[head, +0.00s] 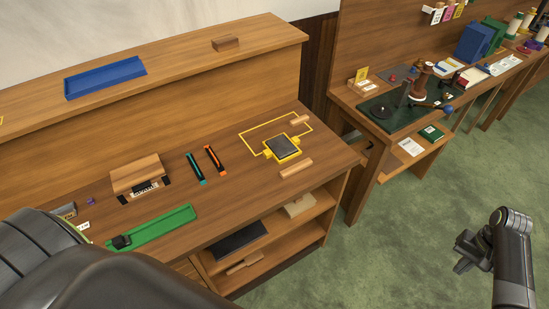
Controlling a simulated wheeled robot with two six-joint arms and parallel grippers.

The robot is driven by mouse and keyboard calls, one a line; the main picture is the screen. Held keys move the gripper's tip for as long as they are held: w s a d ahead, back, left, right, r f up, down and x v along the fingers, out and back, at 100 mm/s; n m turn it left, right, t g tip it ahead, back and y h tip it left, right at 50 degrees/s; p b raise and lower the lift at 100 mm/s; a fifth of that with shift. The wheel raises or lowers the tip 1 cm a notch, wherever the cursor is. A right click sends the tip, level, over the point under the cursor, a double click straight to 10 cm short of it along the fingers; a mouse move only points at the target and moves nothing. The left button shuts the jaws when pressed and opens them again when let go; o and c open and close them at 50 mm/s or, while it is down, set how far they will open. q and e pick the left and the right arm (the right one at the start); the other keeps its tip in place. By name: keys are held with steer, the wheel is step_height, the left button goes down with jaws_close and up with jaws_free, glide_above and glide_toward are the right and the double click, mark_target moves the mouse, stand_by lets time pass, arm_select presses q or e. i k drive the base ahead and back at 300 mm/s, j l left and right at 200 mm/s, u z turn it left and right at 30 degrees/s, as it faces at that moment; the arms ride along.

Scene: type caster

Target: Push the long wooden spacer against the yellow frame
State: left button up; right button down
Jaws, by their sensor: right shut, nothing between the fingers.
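The yellow frame (283,147) is a small block with a dark square top, on the right part of the wooden desk. A thin yellow outline (259,127) runs on the desk around and behind it. The long wooden spacer (296,168) is a light wooden bar lying in front of the frame near the desk's front edge, with a gap between them. A shorter wooden piece (299,120) lies behind the frame. My right gripper (462,253) is shut and empty over the green floor, far right of the desk. My left gripper is out of view; its arm fills the lower left.
Orange-black (215,160) and teal-black (196,168) strips lie left of the frame. A green tray (165,228) and a wooden type box (137,174) are further left. A blue tray (105,77) sits on the upper shelf. Another workbench (360,104) stands right.

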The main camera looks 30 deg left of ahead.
mark_target(286, 173)
steer(key=u, duration=1.85)
steer(key=i+l+u, duration=0.15)
steer(key=l, duration=0.2)
steer(key=i+l+u, duration=0.1)
steer(key=l, duration=0.3)
steer(key=i+l+u, duration=0.15)
steer(key=l, duration=0.25)
steer(key=l+u, duration=0.15)
steer(key=l, duration=0.25)
steer(key=k+j, duration=0.15)
steer(key=k, duration=0.25)
